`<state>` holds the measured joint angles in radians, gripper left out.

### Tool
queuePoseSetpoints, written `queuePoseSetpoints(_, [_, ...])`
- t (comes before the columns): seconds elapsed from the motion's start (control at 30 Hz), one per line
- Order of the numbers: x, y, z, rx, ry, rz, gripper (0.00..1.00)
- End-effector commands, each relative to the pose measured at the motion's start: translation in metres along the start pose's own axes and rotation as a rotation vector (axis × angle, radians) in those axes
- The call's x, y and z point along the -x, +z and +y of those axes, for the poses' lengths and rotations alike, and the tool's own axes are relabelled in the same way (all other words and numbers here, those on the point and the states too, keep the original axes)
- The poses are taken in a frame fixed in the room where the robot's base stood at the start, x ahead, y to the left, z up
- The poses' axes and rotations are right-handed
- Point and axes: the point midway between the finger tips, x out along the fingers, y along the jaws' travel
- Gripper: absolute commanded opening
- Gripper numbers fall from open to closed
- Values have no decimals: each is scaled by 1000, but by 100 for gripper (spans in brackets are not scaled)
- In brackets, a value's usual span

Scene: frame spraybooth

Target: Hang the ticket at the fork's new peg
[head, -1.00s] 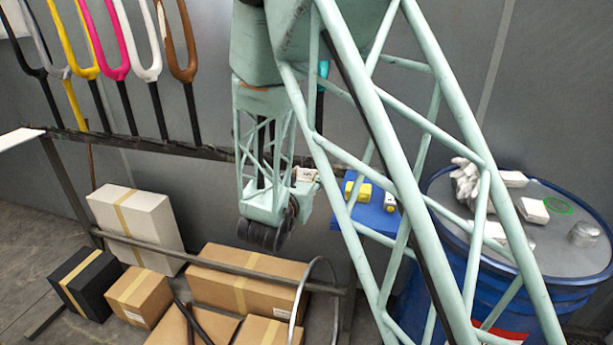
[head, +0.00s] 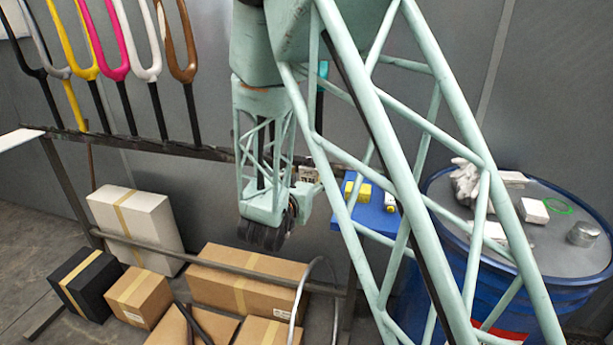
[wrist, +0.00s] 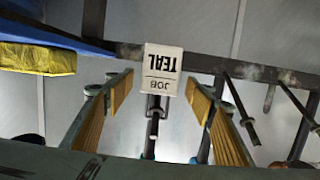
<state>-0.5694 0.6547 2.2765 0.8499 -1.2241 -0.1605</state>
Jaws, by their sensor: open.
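The ticket (wrist: 161,70) is a small white card reading "JOB TEAL", upside down in the wrist view. It shows in front of the dark rail, with a dark peg-like piece (wrist: 153,128) below it in the picture; I cannot tell whether it hangs on that. My gripper (wrist: 160,80) is open, its ribbed orange pads on either side of the card with a gap at each. In the head view the ticket (head: 307,173) is a small pale patch at the rail, beside my wrist. A sliver of teal fork (head: 323,69) shows behind my arm, mostly hidden.
Several coloured forks (head: 117,45) stand along the dark rail (head: 190,150) at left. A blue shelf (head: 375,219) with yellow items lies right of my wrist. Cartons (head: 250,275) sit below. A blue drum (head: 570,272) holding gloves and small items stands at right.

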Motion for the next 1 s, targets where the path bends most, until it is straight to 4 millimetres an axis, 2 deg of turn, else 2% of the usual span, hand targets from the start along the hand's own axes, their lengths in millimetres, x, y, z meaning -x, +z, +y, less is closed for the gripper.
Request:
queuePoseSetpoints(0.27, [2,0,0,0,0,0,50])
queuePoseSetpoints(0.47, [13,0,0,-1,0,0,50])
queuePoseSetpoints(1.0, [77,0,-1,1,-2,0,50])
